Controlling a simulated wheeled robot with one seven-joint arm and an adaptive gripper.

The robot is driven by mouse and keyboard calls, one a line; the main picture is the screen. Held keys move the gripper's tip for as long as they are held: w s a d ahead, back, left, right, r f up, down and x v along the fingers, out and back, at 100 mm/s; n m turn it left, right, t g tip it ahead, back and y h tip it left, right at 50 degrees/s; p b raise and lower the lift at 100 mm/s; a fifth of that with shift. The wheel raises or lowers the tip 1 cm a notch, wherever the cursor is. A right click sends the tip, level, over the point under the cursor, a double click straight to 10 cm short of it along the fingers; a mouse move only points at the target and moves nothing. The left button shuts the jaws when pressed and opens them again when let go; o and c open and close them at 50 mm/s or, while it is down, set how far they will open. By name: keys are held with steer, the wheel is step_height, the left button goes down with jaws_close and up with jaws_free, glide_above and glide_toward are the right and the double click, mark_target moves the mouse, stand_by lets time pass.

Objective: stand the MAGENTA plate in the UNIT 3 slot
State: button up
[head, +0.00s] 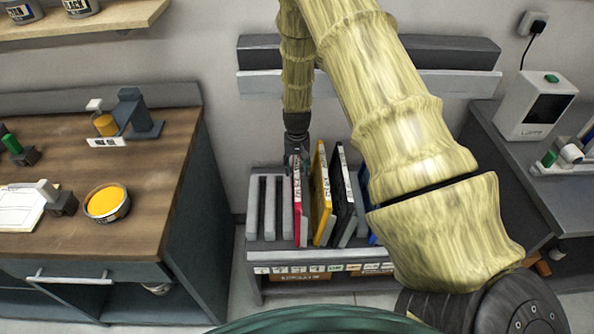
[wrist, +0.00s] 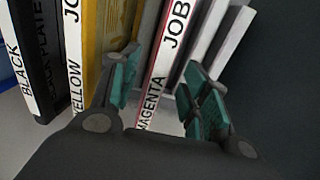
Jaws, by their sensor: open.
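The magenta plate (head: 299,205) stands upright in the slotted rack, left of the yellow plate, in the head view. In the wrist view the magenta plate (wrist: 168,62), with a white spine label reading MAGENTA and JOB, stands between my fingers. My gripper (head: 296,158) is above the magenta plate's top in the head view. In the wrist view my gripper (wrist: 158,95) is open, with one green-padded finger on each side of the plate. I cannot tell whether either pad touches it. The unit 3 slot's label is too small to make out.
The yellow plate (head: 322,195) and black plate (head: 343,195) stand to the right in the rack (head: 290,245). Grey dividers with empty gaps are at the rack's left. My arm hides part of the rack's right side. A wooden bench (head: 150,170) stands left, a grey bench (head: 535,175) right.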

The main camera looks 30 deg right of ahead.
step_height(320, 180, up, 10)
steer(key=shift+f, duration=0.25)
stand_by(0.4)
step_height(320, 180, up, 5)
steer(key=p, duration=0.3)
steer(key=shift+s+f, duration=0.1)
stand_by(0.6)
